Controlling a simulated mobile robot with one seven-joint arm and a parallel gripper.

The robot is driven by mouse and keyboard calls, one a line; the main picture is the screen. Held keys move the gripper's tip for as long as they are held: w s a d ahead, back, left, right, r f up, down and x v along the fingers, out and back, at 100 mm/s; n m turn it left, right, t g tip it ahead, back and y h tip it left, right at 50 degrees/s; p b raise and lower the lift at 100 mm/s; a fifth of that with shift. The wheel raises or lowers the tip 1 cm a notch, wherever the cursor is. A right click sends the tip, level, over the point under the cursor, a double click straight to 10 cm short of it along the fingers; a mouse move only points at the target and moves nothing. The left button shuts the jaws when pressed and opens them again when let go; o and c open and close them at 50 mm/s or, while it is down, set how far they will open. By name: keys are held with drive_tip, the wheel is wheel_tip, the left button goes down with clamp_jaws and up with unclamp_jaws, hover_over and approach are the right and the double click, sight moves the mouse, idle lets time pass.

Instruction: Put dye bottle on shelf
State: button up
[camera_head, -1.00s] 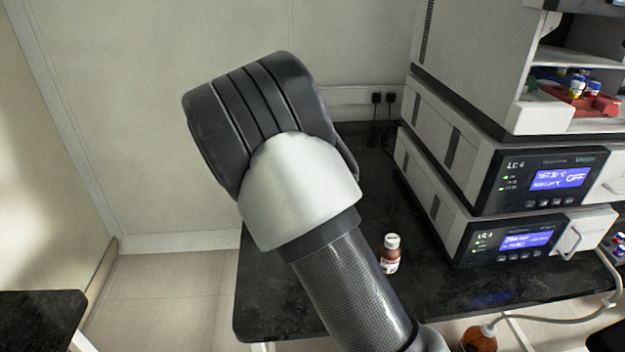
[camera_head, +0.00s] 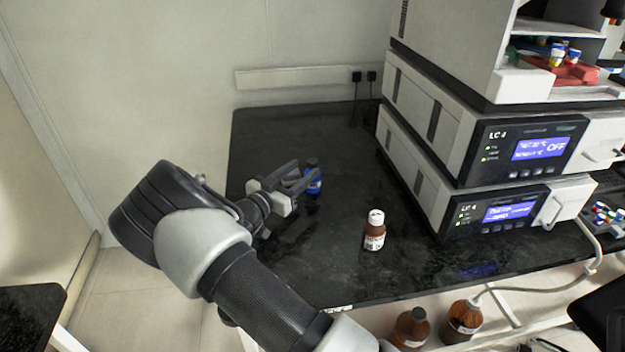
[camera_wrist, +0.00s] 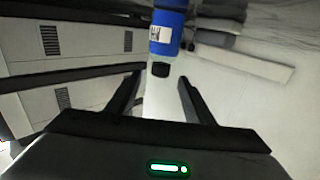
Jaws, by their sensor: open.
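A blue bottle (camera_head: 314,186) with a dark cap stands on the black bench, partly hidden by my fingers. In the wrist view the blue bottle (camera_wrist: 171,18) appears upside down, with its cap end at the gap between the fingertips. My gripper (camera_head: 306,175) is open beside the bottle; the wrist view shows its spread fingers (camera_wrist: 160,77) with nothing gripped. A brown bottle (camera_head: 374,236) with a white cap and label stands to the right. I cannot tell which bottle is the dye bottle. A shelf-like opening (camera_head: 540,88) shows in the instrument stack at upper right.
The black bench (camera_head: 340,135) has free room behind and around the bottles. Stacked LC units (camera_head: 520,155) stand at right, with a red tray (camera_head: 575,75) of vials above. Two large brown bottles (camera_head: 463,322) sit below the bench front.

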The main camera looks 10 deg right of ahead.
sight(309, 164)
drive_tip(key=x, duration=0.6)
drive_tip(key=shift+b, duration=0.4)
clamp_jaws()
